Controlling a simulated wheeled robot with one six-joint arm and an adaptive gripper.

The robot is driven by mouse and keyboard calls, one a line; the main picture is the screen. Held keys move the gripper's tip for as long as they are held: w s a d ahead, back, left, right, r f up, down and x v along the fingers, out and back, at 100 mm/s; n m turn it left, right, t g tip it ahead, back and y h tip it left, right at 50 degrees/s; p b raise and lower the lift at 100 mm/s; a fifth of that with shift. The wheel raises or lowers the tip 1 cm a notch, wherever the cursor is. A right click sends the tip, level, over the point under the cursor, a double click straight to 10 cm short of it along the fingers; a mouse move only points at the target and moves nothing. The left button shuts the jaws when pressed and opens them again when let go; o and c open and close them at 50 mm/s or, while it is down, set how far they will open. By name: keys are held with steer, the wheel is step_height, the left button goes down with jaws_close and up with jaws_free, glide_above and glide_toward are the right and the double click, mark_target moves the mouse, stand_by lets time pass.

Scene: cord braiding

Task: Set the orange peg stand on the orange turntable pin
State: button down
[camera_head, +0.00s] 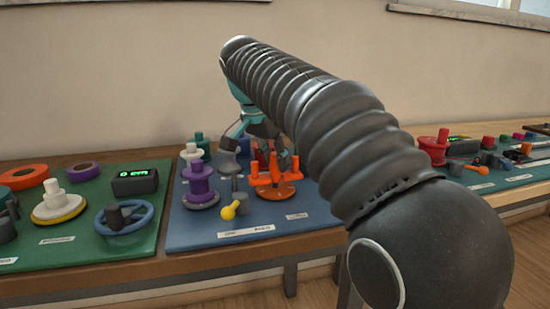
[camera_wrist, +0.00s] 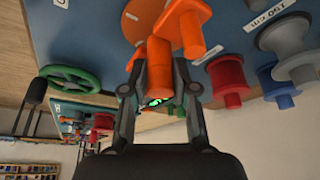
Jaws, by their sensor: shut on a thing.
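The orange peg stand, a flange with upright pegs, is in the middle of the blue board in the head view (camera_head: 270,178). It also shows at the top of the wrist view (camera_wrist: 184,17). My gripper (camera_wrist: 158,62) is shut on one orange peg of the stand. In the head view the gripper is partly hidden behind my arm. The orange turntable (camera_head: 284,192) is a flat disc under or just beside the stand, and its edge shows in the wrist view (camera_wrist: 136,24).
A purple spool (camera_head: 201,187) stands left of the stand, and a yellow-knobbed crank (camera_head: 229,211) is in front. Red (camera_wrist: 227,80) and grey (camera_wrist: 296,62) spools are close by in the wrist view. A green board (camera_head: 85,240) with a blue handwheel (camera_head: 125,218) lies left.

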steer(key=shift+f+b, duration=0.65)
steer(key=shift+f, duration=0.25)
steer(key=c, duration=0.8)
jaws_free()
steer(key=shift+r, duration=0.1)
step_height(320, 180, up, 3)
steer(key=p, duration=0.3)
steer(key=shift+r+p, duration=0.45)
steer(key=shift+r, duration=2.05)
